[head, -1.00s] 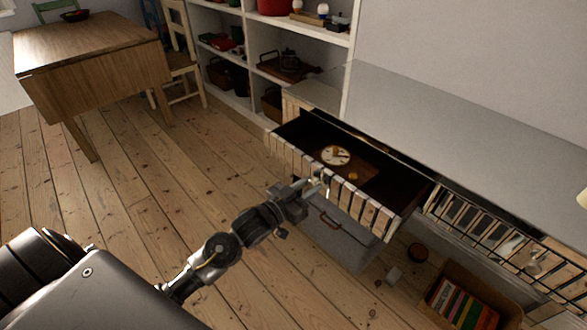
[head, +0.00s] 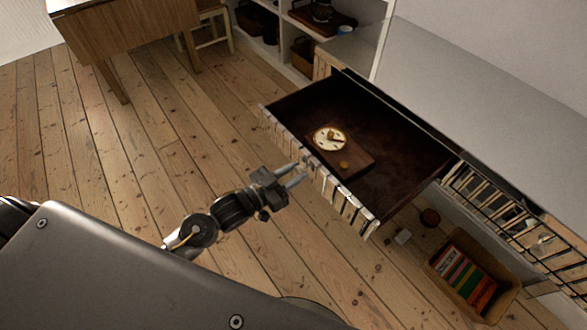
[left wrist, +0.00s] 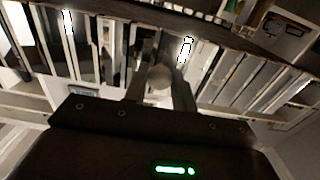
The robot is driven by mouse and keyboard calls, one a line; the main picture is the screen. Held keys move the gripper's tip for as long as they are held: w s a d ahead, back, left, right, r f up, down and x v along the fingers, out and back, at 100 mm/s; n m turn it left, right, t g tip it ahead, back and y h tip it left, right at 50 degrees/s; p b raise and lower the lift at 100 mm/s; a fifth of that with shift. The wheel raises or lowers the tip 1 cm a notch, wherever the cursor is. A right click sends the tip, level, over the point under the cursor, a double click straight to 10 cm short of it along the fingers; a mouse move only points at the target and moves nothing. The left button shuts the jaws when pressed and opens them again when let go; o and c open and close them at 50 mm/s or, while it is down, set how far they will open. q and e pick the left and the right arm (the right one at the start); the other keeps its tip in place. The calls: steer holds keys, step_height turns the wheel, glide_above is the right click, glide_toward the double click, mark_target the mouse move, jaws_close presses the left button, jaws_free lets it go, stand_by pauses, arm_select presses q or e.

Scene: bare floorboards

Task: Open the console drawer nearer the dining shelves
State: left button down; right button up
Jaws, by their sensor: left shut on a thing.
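The console drawer (head: 408,152) nearer the white shelves (head: 296,74) stands well open, its dark inside showing. Its slatted, pale front (head: 330,188) faces my left arm. My left gripper (head: 303,172) is at the middle of that front, shut on the drawer's round knob. The knob (left wrist: 160,84) shows between the fingers in the left wrist view, with the slatted front behind it. In the drawer lie a round, clock-like dial (head: 329,139), a brown board (head: 352,159) and a small yellow thing (head: 343,164). My right gripper is not in view.
The console's grey top (head: 480,95) runs along the wall. A basket of books (head: 465,278) stands on the floor below, right of the drawer. A wooden table (head: 125,35) and a chair (head: 212,30) are at the back left. The floorboards left of the drawer are clear.

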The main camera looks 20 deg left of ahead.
arm_select(q)
steer(key=c, duration=1.2)
jaws_free()
steer(key=shift+o, duration=0.2)
steer(key=v, duration=1.1)
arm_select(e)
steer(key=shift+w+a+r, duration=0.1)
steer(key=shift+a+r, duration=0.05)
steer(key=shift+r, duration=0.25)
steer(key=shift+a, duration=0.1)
